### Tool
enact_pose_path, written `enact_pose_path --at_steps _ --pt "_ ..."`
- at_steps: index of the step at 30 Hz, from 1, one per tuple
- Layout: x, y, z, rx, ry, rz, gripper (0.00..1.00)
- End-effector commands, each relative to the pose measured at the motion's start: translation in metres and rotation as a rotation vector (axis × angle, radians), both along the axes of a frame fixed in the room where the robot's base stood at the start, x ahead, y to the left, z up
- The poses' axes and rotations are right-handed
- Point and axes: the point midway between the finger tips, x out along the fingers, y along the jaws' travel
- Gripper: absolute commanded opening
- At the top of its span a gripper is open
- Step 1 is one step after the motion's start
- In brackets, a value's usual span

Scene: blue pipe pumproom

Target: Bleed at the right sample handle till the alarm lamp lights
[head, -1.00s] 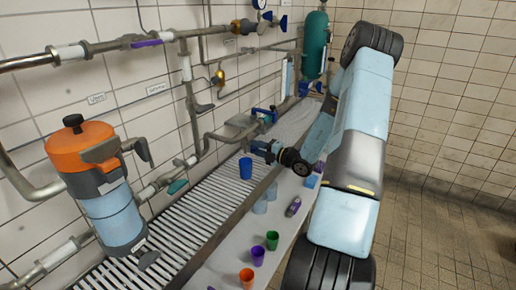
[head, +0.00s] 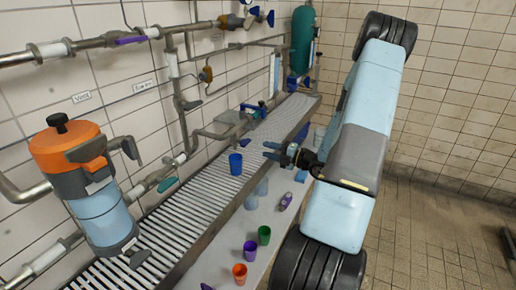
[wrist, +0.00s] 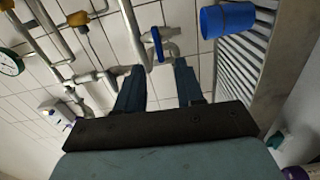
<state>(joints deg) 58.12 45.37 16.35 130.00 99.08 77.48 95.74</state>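A blue handle (head: 255,107) sits on pipework along the wall above the grated channel; a blue handle also shows in the wrist view (wrist: 157,44), just past my fingertips. I cannot tell for sure that these are the same handle. My gripper (head: 269,151) is open and empty, its fingers pointing left toward the wall, above the ledge. In the wrist view my gripper (wrist: 158,68) has its two fingers apart, with nothing between them touching. A blue cup (head: 236,166) stands on the grate below and left of my gripper. I cannot make out a lit alarm lamp.
An orange-topped blue canister (head: 90,185) is at the left. Purple (head: 250,250), green (head: 264,235) and orange (head: 239,274) cups stand on the ledge. A green tank (head: 302,42) stands at the back.

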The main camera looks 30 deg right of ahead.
Motion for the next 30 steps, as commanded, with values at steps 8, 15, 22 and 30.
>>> enact_pose_path --at_steps 8,15,22,30 --pt "-0.024 -0.016 0.0 0.0 0.001 -0.001 0.37" --pt "-0.027 -0.017 0.0 0.001 0.001 0.001 0.37" --pt "-0.026 -0.017 0.0 0.0 0.0 0.001 0.37" --pt "-0.026 -0.008 0.008 -0.047 -0.017 0.037 0.37"
